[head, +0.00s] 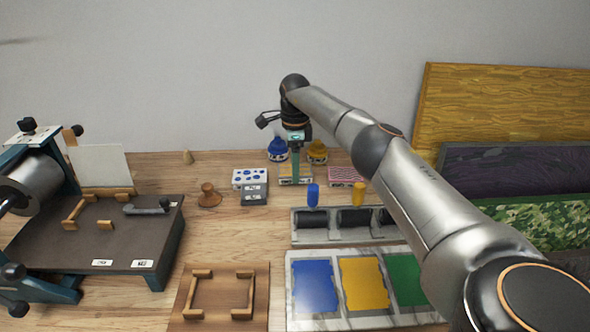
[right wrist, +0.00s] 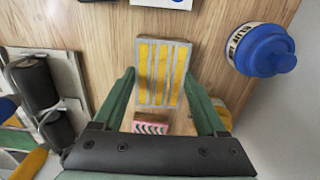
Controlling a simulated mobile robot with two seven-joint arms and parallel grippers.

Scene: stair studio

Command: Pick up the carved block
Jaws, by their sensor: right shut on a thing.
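A carved block with yellow stripes (head: 290,181) is at the back of the wooden table, partly hidden behind my right gripper (head: 295,178). In the right wrist view the striped block (right wrist: 160,72) lies between the two green fingers of my right gripper (right wrist: 159,78), which is shut on it. I cannot tell whether it is clear of the table. A blue-dotted carved block (head: 249,176) stands to its left and a pink patterned one (head: 345,175) to its right; the pink one (right wrist: 150,125) also shows in the right wrist view. My left gripper is not in view.
Blue (head: 278,149) and yellow (head: 317,152) ink bottles stand close behind the striped block. A grey block (head: 254,194), a wooden knob (head: 209,196) and a roller tray (head: 322,237) are in front. A press (head: 120,236) stands at left, a wooden frame (head: 221,274) front centre.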

